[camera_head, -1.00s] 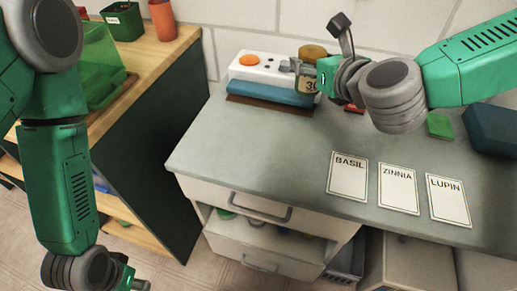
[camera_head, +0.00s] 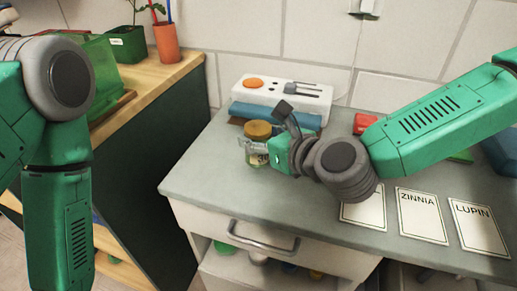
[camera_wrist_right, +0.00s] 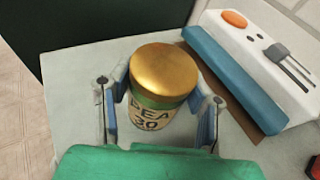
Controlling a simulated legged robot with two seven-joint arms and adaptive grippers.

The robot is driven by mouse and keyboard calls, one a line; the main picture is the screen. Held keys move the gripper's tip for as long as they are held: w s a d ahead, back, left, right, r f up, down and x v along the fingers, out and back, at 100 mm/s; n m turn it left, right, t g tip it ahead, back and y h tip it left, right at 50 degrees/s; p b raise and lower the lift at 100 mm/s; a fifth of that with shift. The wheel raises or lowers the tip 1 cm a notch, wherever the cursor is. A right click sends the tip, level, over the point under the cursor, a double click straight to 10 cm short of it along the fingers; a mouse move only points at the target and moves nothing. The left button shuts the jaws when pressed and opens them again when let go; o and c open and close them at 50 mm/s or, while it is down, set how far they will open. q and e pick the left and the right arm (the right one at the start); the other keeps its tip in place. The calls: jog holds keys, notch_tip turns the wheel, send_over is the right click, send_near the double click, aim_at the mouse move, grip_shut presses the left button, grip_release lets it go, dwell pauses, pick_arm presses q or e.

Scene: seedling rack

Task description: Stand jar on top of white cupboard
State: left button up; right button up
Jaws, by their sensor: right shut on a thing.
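The jar (camera_head: 257,158) has a gold lid and a pale label with dark print. It is upright over the left part of the grey top of the white cupboard (camera_head: 180,213). My right gripper (camera_head: 252,145) is shut on the jar, reaching in from the right. In the right wrist view the jar (camera_wrist_right: 160,95) sits between the two fingers (camera_wrist_right: 160,110). I cannot tell whether the jar's base touches the top. My left arm shows at the left edge, but its gripper is out of the picture.
Cards labelled ZINNIA (camera_head: 422,214) and LUPIN (camera_head: 477,227) lie to the right. A wooden-topped bench (camera_head: 165,72) stands at left. The front left of the grey top is clear.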

notch_tip(320, 180, down, 3)
jog(key=shift+r, duration=0.2)
jog(key=o, duration=1.2)
jog(key=shift+f, duration=0.1)
